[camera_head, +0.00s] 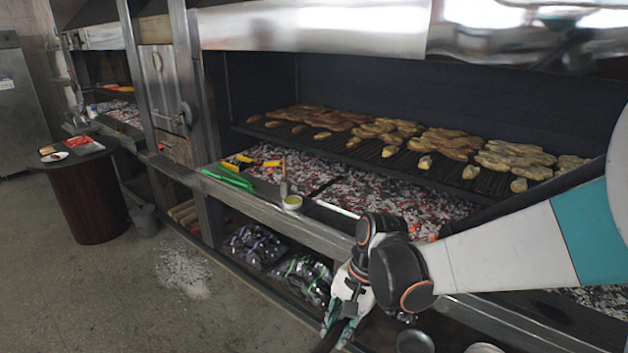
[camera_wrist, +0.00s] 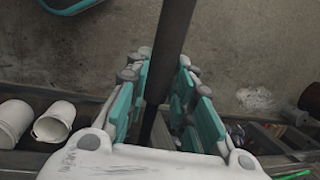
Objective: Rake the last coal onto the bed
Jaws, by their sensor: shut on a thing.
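My gripper (camera_head: 343,318) is in front of the grill's front ledge, low at the bottom centre of the head view. In the wrist view, its teal-padded fingers (camera_wrist: 160,92) stand on both sides of a dark pole (camera_wrist: 173,35), which I take to be the rake's handle, and are shut on it. The rake's head is not clearly visible. The bed of grey and glowing red coals (camera_head: 385,192) lies behind the ledge, below the cooking grate. Orange glow (camera_head: 413,228) shows near my wrist, but I cannot tell a single separate coal. My arm hides part of the bed.
Meat pieces cover the grate (camera_head: 480,178). Filled bags (camera_head: 255,245) lie on the shelf below. White buckets (camera_wrist: 53,122) show in the wrist view. The floor at left is mostly free, with ash (camera_head: 183,270).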

